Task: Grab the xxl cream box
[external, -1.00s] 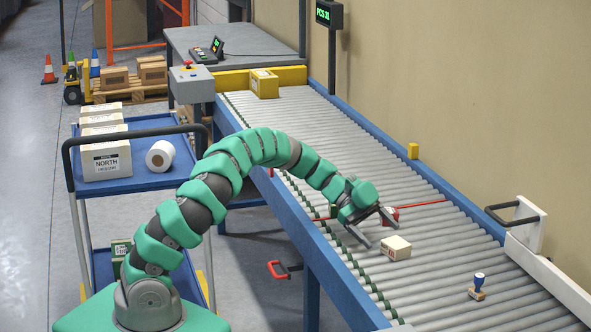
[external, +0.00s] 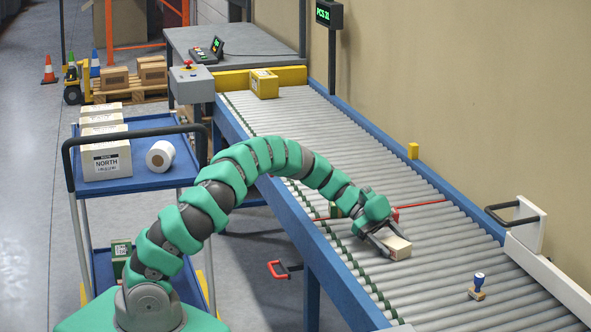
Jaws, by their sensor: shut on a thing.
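The cream box (external: 398,248) sits on the grey rollers of the conveyor, near its left side in the external view. Its top and front show, and its back part is hidden by my gripper. My gripper (external: 388,246) is shut on the cream box, with a finger along each side of it. The lettering on the box is too small to read.
A wooden stamp with a blue handle (external: 478,287) stands on the rollers to the right. A yellow box (external: 264,84) is at the conveyor's far end. A blue cart (external: 150,183) stands left.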

